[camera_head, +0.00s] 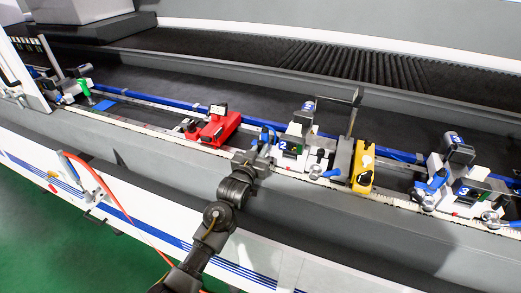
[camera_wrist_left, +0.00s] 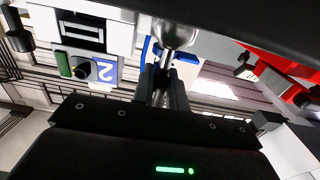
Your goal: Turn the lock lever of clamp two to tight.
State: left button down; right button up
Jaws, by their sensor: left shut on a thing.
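Clamp two (camera_head: 297,133) is a white and grey block with a blue "2" label, in the middle of the head view. Its label (camera_wrist_left: 104,71) shows upside down at the left of the left wrist view. My left gripper (camera_head: 260,158) is at the clamp's left side. In the left wrist view my left gripper (camera_wrist_left: 163,82) is shut on the lock lever, below its round silver end (camera_wrist_left: 174,34). Blue parts (camera_wrist_left: 151,50) show behind the fingers. The fingers hide most of the lever, so its angle is unclear. My right gripper is not in view.
A red block (camera_head: 220,127) sits left of clamp two and a yellow block (camera_head: 363,167) to its right. Clamp three (camera_head: 462,180) stands farther right. A grey front rail (camera_head: 330,215) runs below the clamps. The dark bed behind is mostly clear.

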pick_arm(q)
jog(key=c, duration=1.4)
grip_release()
jog(key=shift+s, duration=0.1)
jog(key=b+v, duration=0.2)
jog(key=v, duration=0.8)
jog(key=shift+s, duration=0.35)
jog(key=shift+c, duration=0.5)
